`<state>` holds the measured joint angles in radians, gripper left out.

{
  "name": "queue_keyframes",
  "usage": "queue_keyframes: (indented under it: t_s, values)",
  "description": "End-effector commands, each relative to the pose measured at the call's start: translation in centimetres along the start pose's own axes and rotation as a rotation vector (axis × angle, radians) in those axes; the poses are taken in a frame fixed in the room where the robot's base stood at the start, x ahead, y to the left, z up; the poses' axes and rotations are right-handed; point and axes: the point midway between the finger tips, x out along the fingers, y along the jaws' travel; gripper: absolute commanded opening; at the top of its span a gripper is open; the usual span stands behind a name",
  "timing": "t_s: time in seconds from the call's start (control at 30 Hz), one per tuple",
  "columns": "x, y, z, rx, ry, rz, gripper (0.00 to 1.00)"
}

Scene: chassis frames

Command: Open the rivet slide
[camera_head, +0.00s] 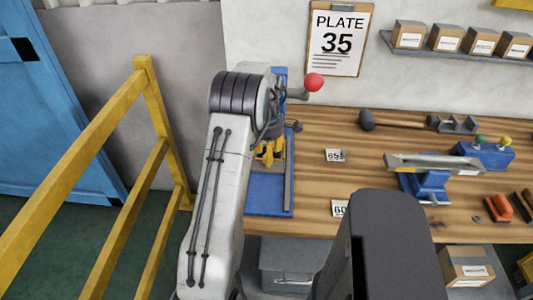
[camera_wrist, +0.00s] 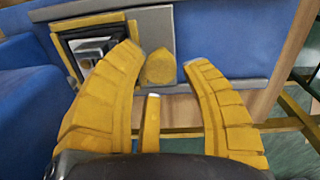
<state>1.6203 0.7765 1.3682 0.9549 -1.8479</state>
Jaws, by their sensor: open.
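The rivet slide appears to be the grey metal strip (camera_wrist: 215,84) on the blue machine in the wrist view. A rounded yellow knob (camera_wrist: 158,68) sits on it. My gripper (camera_wrist: 166,60) is open, with one yellow finger left of the knob and one right of it. A third, shorter finger stands below the knob. I cannot tell whether any finger touches the knob. A yellow-framed opening (camera_wrist: 95,50) with a metal block inside is left of the knob, partly covered by the left finger. In the head view my arm hides much of the blue machine (camera_head: 268,192).
A red ball (camera_head: 313,82) on a lever sticks out right of the machine. The wooden bench (camera_head: 330,125) carries a mallet (camera_head: 395,122), a blue vise (camera_head: 428,185) and number cards (camera_head: 335,155). Yellow railing (camera_head: 150,100) stands left. A bare bench strip lies right of the machine.

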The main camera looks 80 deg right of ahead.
Motion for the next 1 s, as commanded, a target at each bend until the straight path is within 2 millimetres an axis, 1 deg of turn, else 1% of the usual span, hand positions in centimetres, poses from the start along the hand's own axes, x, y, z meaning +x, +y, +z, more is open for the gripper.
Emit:
queue_keyframes:
  t_s: [0.2,0.4,0.8,0.83,1.0]
  values:
    - [1.5,0.0,-0.1,0.0,0.001,-0.003,0.43]
    - [2.5,0.0,-0.1,0.0,0.001,-0.002,0.43]
    - [3.0,0.0,-0.1,0.0,0.0,0.0,0.43]
    - [2.9,0.0,-0.1,0.0,0.0,0.0,0.46]
    - [2.9,0.0,-0.1,0.0,0.0,0.0,0.31]
